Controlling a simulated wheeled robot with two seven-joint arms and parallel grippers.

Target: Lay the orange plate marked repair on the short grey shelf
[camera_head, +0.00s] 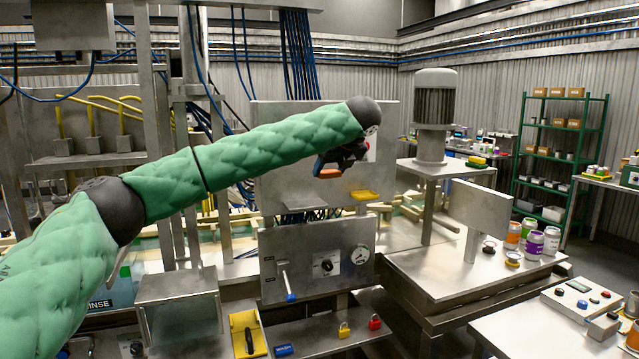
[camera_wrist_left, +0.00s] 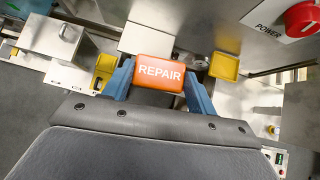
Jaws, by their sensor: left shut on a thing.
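The orange plate marked REPAIR (camera_wrist_left: 160,73) is held between the two blue fingers of my left gripper (camera_wrist_left: 160,84), and its white lettering shows in the left wrist view. In the head view my left gripper (camera_head: 335,162) hangs from the end of the green padded arm, in front of the upper grey panel. Only an orange edge of the plate (camera_head: 328,173) shows there. A small pale grey ledge (camera_wrist_left: 147,38) lies just beyond the plate in the left wrist view; I cannot tell for sure whether it is the short grey shelf. My right gripper is not in view.
A yellow tray (camera_head: 363,195) sits right of the gripper at the upper panel's lower edge. A red power knob (camera_wrist_left: 302,18) shows at the wrist view's upper right.

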